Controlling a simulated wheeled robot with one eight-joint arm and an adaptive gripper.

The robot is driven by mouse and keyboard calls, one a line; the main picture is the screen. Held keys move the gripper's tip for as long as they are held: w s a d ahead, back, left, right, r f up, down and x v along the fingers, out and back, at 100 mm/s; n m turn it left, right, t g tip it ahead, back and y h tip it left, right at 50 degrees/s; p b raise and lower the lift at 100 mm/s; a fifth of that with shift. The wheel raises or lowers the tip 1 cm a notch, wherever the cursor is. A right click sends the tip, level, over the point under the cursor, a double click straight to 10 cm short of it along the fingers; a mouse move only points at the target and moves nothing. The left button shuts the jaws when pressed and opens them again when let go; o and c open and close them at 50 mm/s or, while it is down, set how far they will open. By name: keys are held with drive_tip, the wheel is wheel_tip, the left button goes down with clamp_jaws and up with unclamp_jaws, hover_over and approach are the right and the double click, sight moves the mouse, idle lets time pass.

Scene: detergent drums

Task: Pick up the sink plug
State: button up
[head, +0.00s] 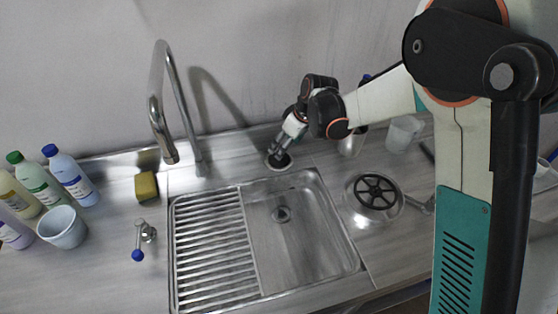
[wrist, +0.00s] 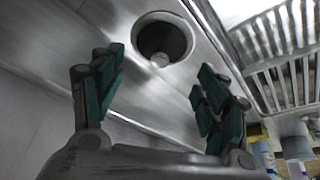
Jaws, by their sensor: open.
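A round dark piece with a pale rim and a small light knob, which looks like the sink plug (head: 279,164), lies on the steel counter just behind the sink. In the wrist view the plug (wrist: 163,36) shows at the top, beyond my fingertips. My gripper (head: 280,152) is right above it in the head view and partly hides it. In the wrist view my gripper (wrist: 160,82) has its two green-padded fingers wide apart with nothing between them. I cannot tell exactly how high the fingertips are above the plug.
The sink basin (head: 300,235) has a ribbed drainer at left and a drain (head: 281,214). A tall faucet (head: 156,105), yellow sponge (head: 146,186), blue-knobbed tap (head: 139,254), several bottles (head: 70,180) and a cup (head: 62,228) stand left.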

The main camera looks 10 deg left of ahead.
drive_tip(key=shift+b+x, duration=1.2)
drive_tip(key=shift+x, duration=2.2)
drive_tip(key=shift+r, duration=0.1)
drive_tip(key=shift+c, duration=0.5)
drive_tip(key=c, duration=0.7)
